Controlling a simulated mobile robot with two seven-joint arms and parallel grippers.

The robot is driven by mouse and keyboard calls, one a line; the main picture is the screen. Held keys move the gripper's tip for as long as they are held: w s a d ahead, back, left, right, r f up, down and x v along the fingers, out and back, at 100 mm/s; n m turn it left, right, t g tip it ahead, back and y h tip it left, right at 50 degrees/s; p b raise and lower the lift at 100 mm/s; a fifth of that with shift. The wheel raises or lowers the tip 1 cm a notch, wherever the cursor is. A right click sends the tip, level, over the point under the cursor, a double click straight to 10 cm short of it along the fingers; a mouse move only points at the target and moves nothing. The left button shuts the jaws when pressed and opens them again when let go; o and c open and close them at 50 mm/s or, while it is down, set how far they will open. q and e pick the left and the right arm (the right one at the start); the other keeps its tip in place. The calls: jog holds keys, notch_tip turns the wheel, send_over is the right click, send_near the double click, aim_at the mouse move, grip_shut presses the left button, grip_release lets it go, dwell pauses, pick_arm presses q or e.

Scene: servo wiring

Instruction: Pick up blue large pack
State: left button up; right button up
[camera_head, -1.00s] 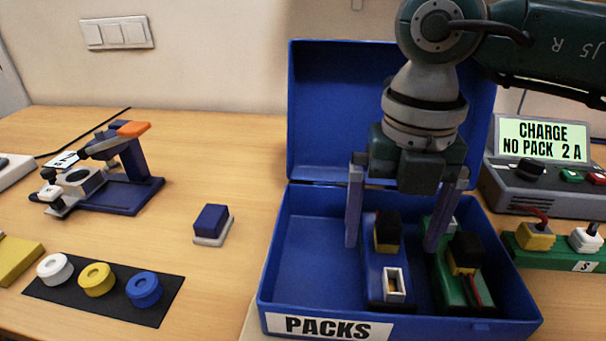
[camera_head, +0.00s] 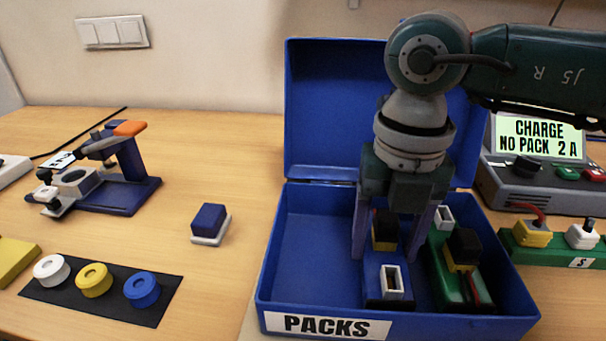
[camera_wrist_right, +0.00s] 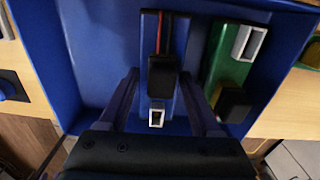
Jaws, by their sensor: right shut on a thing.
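The blue large pack (camera_head: 373,283) lies in the blue PACKS box, with a black and yellow plug on top and a white socket at its near end. It also shows in the right wrist view (camera_wrist_right: 176,50), with a red and black lead. My right gripper (camera_head: 388,250) reaches down into the box from above, with one finger on each side of the blue pack, shut on it. The fingers also flank the pack in the right wrist view (camera_wrist_right: 162,98). A green pack (camera_head: 453,281) lies just right of it in the box. My left gripper is not in view.
The box's lid (camera_head: 330,110) stands open behind. A charger (camera_head: 535,170) reading "CHARGE NO PACK 2 A" stands at the right, near a green connector strip (camera_head: 545,253). A purple press (camera_head: 115,180) and coloured rings (camera_head: 93,280) are at the left. The box's left half is empty.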

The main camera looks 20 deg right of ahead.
grip_shut()
jog(key=shift+r, duration=0.15)
dwell(0.4)
